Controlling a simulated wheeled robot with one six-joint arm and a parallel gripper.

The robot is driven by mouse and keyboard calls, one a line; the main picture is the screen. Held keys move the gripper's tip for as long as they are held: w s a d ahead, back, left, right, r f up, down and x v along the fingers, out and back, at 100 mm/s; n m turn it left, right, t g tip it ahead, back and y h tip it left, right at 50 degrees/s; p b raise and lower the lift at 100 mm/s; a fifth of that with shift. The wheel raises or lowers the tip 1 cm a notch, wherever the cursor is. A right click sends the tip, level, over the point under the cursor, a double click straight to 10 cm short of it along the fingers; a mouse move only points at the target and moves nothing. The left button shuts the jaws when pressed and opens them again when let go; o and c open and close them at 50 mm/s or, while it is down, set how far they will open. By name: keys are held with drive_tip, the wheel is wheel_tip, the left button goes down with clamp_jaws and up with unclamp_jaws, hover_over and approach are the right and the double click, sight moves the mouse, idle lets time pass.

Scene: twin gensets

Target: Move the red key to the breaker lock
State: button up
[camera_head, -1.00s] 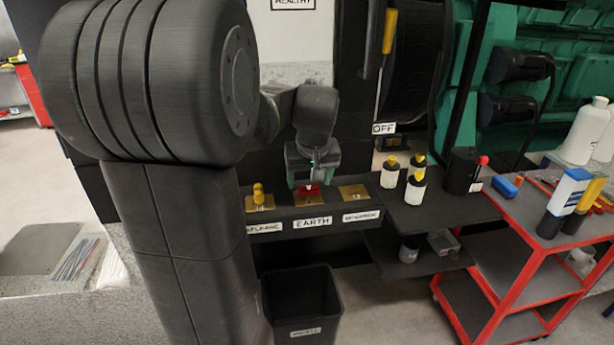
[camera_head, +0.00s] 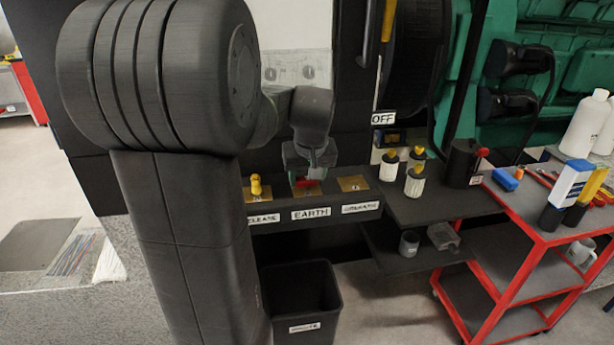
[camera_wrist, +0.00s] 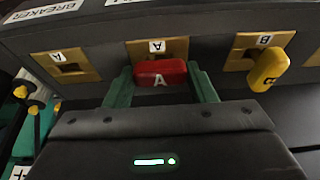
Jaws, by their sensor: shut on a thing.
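The red key (camera_wrist: 160,73), its head marked A, is between the two green fingers of my gripper (camera_wrist: 161,86) in the wrist view. It is at the middle brass lock plate (camera_wrist: 172,48), above the EARTH label (camera_head: 311,213). The key's head hides the slot, so I cannot tell how deep it sits. In the head view, the red key (camera_head: 307,183) shows just under my gripper (camera_head: 308,180). The breaker lock plate (camera_wrist: 70,65), marked A, is to the left in the wrist view, with an empty slot. It is the right plate (camera_head: 353,184) in the head view.
A yellow key (camera_wrist: 268,70) stands at the B-marked plate, close beside my gripper. Several yellow-topped bottles (camera_head: 415,180) stand right of the lock panel. A black bin (camera_head: 302,300) is below. A red cart (camera_head: 540,225) with tools and bottles is at the right.

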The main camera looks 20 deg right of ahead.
drive_tip(key=shift+r+p, duration=1.95)
drive_tip(key=shift+r, duration=0.55)
drive_tip(key=shift+s+d+f+p, duration=0.1)
drive_tip(key=shift+s+d+p, duration=0.35)
drive_tip(key=shift+d, duration=1.5)
drive_tip(key=shift+s+d+r+p, duration=0.1)
drive_tip(key=shift+s+d+p, duration=0.35)
drive_tip(key=shift+d, duration=1.5)
drive_tip(key=shift+s+d+f+p, duration=0.1)
drive_tip(key=shift+s+d+p, duration=0.35)
drive_tip(key=shift+d, duration=1.5)
drive_tip(key=shift+s, duration=0.15)
drive_tip(key=shift+p, duration=0.3)
drive_tip(key=shift+w+f+g+p, duration=0.2)
drive_tip(key=shift+w+g+p, duration=0.15)
drive_tip(key=shift+p, duration=0.3)
drive_tip(key=shift+w+f+g+p, duration=0.15)
drive_tip(key=shift+g+p, duration=0.1)
drive_tip(key=shift+p, duration=0.15)
drive_tip(key=shift+w+d+f+g+p, duration=0.15)
drive_tip(key=shift+w+f+g+p, duration=0.35)
drive_tip(key=shift+p, duration=0.65)
drive_tip(key=shift+s+y, duration=0.2)
drive_tip(key=shift+y, duration=0.1)
